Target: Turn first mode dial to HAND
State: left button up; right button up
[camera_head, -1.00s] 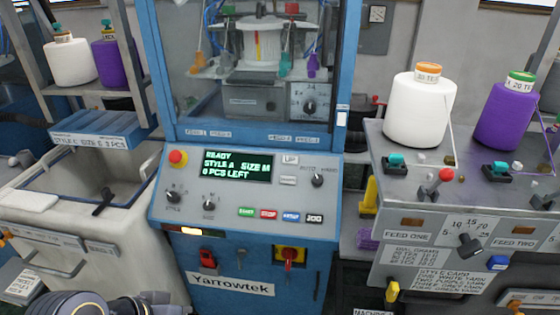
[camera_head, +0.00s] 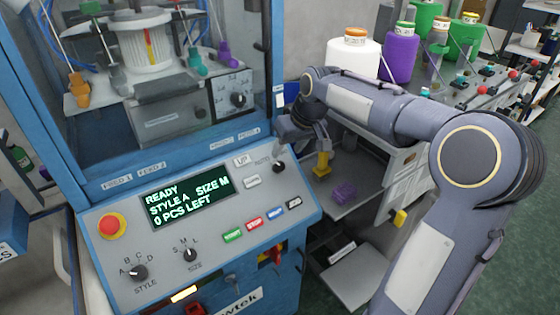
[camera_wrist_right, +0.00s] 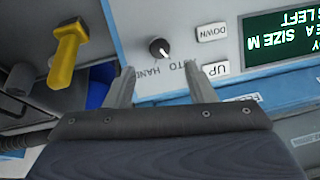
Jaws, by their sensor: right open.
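The mode dial (camera_head: 279,166) is a small black knob at the upper right of the machine's sloped panel, beside AUTO lettering. The right wrist view shows the dial (camera_wrist_right: 159,48) close up, with upside-down lettering below it that includes HAND. Its white mark points to the lower right there, toward the partly hidden AUTO side. My right gripper (camera_wrist_right: 159,69) is open, its fingers apart and empty just short of the dial, which lies ahead between their lines. In the head view my right gripper (camera_head: 298,138) is above and right of the dial, its fingertips hard to make out. My left gripper is out of view.
UP (camera_wrist_right: 215,69) and DOWN (camera_wrist_right: 212,32) buttons sit near the dial. A yellow-handled part (camera_head: 322,162) stands right of the panel. The red stop button (camera_head: 111,226), STYLE and SIZE dials and several coloured buttons occupy the panel. Yarn cones stand behind my arm.

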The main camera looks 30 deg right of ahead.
aim_at(281, 164)
jog(key=x, duration=0.7)
jog(key=shift+c, duration=0.4)
jog(key=c, duration=0.9)
jog(key=shift+m, duration=0.4)
jog(key=m, duration=0.2)
jog(key=m+y, duration=0.1)
jog(key=m, duration=0.2)
jog(key=shift+d+t+y, duration=0.2)
jog(key=shift+t+y, duration=0.1)
jog(key=shift+t, duration=0.1)
jog(key=m, duration=0.2)
jog(key=m+t+b, duration=0.1)
jog(key=m, duration=0.2)
jog(key=shift+s+d+f+y, duration=0.1)
jog(key=shift+s+y, duration=0.05)
jog(key=shift+y, duration=0.25)
jog(key=shift+m, duration=0.3)
